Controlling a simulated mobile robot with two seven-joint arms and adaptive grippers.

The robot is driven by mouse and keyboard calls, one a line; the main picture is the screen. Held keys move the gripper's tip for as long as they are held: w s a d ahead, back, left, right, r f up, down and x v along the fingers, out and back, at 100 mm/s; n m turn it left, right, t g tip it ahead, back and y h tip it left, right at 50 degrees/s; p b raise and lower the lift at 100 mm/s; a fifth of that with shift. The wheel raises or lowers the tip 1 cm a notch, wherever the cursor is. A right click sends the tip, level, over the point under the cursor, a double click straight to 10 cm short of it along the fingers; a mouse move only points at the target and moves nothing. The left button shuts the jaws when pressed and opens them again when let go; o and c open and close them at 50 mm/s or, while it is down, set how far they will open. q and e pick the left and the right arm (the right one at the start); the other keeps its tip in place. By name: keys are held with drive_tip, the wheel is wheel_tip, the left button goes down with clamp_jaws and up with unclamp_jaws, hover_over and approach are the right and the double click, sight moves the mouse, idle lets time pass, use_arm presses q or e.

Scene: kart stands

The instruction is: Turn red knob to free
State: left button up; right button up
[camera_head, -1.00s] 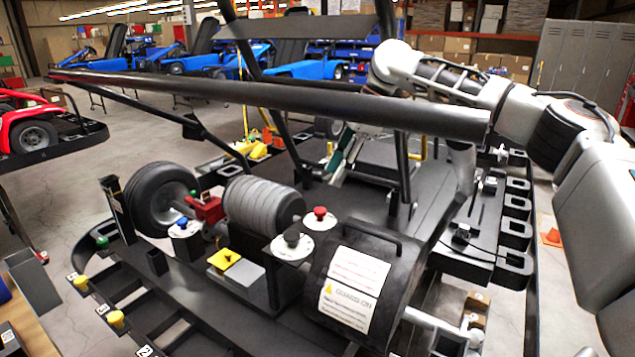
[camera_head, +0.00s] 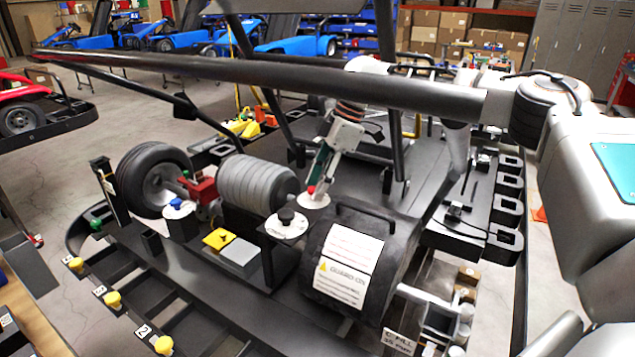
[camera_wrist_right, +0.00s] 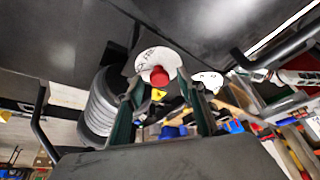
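The red knob (camera_head: 311,190) sits on a round white labelled plate (camera_head: 318,201) behind the black guard drum. My right gripper (camera_head: 317,180) reaches down over it, with its fingertips at the knob and partly hiding it. In the right wrist view, the red knob (camera_wrist_right: 159,76) on its white plate (camera_wrist_right: 157,59) lies between the fingertips of my right gripper (camera_wrist_right: 158,84). The two green-lined fingers are apart, one on each side of the knob, and do not visibly close on it. The plate's lettering is too small to read. My left gripper is not in view.
A black knob (camera_head: 286,215) on a white plate stands just left of the red one. A grey ribbed roller (camera_head: 258,184) is further left, and the guard drum (camera_head: 352,262) is in front. A thick black bar (camera_head: 250,90) crosses above the bench.

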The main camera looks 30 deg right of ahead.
drive_tip(key=shift+c, duration=0.3)
clamp_jaws()
drive_tip(key=shift+m, duration=0.3)
drive_tip(key=m+t, duration=0.1)
drive_tip(key=m, duration=0.1)
drive_tip(key=shift+s+m, duration=0.15)
drive_tip(key=shift+m, duration=0.25)
drive_tip(key=m, duration=0.2)
drive_tip(key=m+t+h, duration=0.1)
drive_tip(key=m, duration=0.1)
drive_tip(key=shift+s+a+m+t+h, duration=0.1)
drive_tip(key=shift+a+m+t+h, duration=0.1)
drive_tip(key=shift+m+t+h, duration=0.1)
drive_tip(key=m+h, duration=0.1)
drive_tip(key=m, duration=0.2)
drive_tip(key=shift+a+t, duration=0.15)
drive_tip(key=shift+t, duration=0.15)
drive_tip(key=shift+a+m+h, duration=0.1)
drive_tip(key=shift+m+h, duration=0.8)
drive_tip(key=shift+m, duration=1.6)
